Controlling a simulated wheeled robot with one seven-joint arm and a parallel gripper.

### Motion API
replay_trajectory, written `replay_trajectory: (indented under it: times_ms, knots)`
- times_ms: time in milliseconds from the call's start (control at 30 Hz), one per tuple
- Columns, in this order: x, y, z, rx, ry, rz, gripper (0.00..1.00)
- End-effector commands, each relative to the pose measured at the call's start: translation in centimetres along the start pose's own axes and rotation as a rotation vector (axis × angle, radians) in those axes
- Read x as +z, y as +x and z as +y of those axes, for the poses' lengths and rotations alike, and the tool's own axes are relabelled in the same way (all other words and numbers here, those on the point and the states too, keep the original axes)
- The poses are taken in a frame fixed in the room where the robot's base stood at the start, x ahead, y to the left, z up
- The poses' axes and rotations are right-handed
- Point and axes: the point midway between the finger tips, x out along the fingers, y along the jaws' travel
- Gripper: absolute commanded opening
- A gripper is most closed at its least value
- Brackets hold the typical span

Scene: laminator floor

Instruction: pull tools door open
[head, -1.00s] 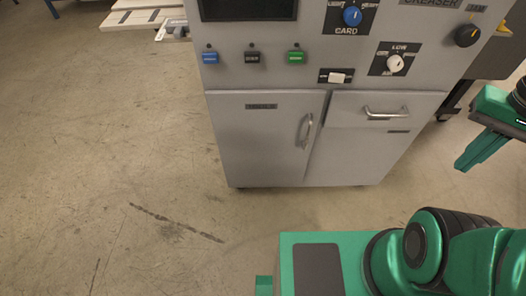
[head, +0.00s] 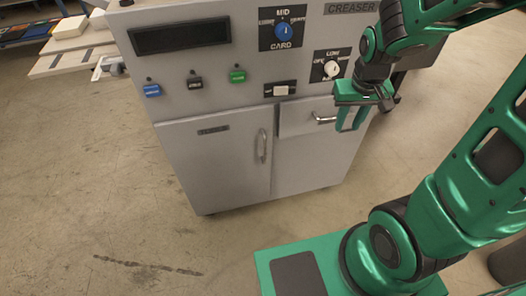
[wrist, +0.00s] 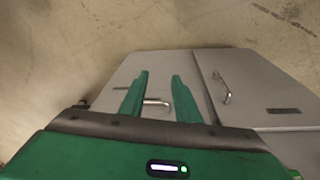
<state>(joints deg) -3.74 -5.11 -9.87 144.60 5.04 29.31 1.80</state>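The tools door (head: 215,165) is the grey left door of the creaser cabinet, with a small dark label at its top left, too blurred to read surely. It looks shut. Its upright bar handle (head: 262,146) is near the door's right edge. In the wrist view the door (wrist: 265,85) is at the right with its handle (wrist: 224,88) right of my fingers. My gripper (head: 352,124) is open and empty, in front of the right-hand panel, to the right of the door handle. In the wrist view its two fingers (wrist: 160,85) stand apart, clear of the door handle.
A drawer (head: 305,118) with a horizontal handle (head: 324,119) is right of the door; in the wrist view that handle (wrist: 155,102) shows between and behind my fingers. Buttons and knobs are above. The floor (head: 90,190) left of the cabinet is clear.

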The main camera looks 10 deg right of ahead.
Motion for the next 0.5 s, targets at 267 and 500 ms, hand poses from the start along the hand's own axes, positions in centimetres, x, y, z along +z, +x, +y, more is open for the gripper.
replay_trajectory:
  times_ms: [267,500]
  knots:
    - [-4.2,7.4,-10.0,-0.058,-0.209,0.103,0.29]
    - [-4.7,12.6,-18.1,-0.129,-0.338,0.18,0.29]
